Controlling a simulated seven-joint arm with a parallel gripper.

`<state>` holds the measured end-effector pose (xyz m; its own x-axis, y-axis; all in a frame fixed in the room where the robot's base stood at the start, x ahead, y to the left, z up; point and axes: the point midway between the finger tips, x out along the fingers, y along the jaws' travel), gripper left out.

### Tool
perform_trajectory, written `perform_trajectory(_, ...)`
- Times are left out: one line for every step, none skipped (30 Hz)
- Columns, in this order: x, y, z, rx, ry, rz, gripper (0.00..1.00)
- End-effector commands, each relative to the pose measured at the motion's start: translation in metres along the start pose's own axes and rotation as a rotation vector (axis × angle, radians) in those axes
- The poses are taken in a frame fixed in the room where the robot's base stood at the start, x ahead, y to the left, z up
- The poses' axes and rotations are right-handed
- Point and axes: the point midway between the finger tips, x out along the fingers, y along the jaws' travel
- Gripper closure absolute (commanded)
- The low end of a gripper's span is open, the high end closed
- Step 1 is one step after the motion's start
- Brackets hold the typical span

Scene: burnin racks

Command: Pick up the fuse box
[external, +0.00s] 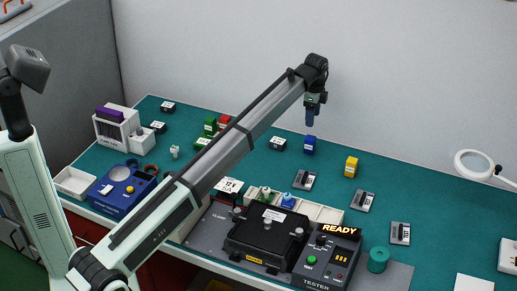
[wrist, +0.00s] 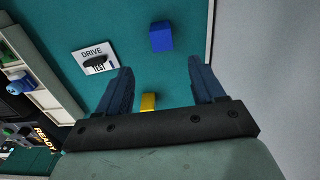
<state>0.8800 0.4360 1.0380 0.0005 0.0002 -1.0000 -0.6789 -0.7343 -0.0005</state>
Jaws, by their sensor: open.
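I cannot tell from the labels which object is the fuse box; small coloured boxes are the likely candidates. A blue box (external: 309,145) stands on the green mat just below my gripper (external: 310,118). The blue box also shows in the wrist view (wrist: 161,37), beyond my fingertips (wrist: 160,68). A yellow box (external: 351,167) stands to its right and shows in the wrist view (wrist: 148,102) between my fingers. A green box (external: 210,126) and a red box (external: 225,122) stand further left. My gripper is open, empty and above the mat.
A black test fixture (external: 265,235) and a tester (external: 325,260) reading READY are at the front. Several grey modules (external: 305,180) lie on the mat. A white card (wrist: 95,58) marked DRIVE TEST lies left in the wrist view. A wall is behind; a lamp (external: 474,164) is at right.

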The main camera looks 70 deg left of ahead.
Motion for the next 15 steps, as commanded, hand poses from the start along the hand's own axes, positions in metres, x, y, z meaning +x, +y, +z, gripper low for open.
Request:
perform_trajectory(0.003,0.0,0.0,-0.003,0.0,0.0,0.32)
perform_trajectory(0.006,0.0,0.0,-0.004,0.0,0.001,0.32)
perform_trajectory(0.009,0.0,0.0,-0.004,0.0,0.001,0.32)
perform_trajectory(0.013,0.001,0.0,-0.003,0.0,0.001,0.32)
perform_trajectory(0.017,0.001,0.001,-0.003,-0.001,0.002,0.32)
perform_trajectory(0.022,0.001,0.001,-0.003,-0.001,0.002,0.32)
perform_trajectory(0.027,0.001,0.001,-0.002,-0.001,0.002,0.32)
perform_trajectory(0.031,0.001,0.001,-0.002,-0.001,0.002,0.32)
perform_trajectory(0.038,0.001,0.001,-0.002,-0.001,0.002,0.32)
perform_trajectory(0.044,0.001,0.001,-0.002,-0.001,0.002,0.32)
perform_trajectory(0.049,0.001,0.001,-0.002,-0.001,0.002,0.32)
perform_trajectory(0.056,0.001,0.001,-0.002,-0.001,0.003,0.32)
perform_trajectory(0.061,0.001,0.001,-0.001,-0.001,0.002,0.32)
perform_trajectory(0.066,0.001,0.001,-0.001,-0.001,0.002,0.32)
perform_trajectory(0.072,0.001,0.001,-0.001,-0.001,0.001,0.32)
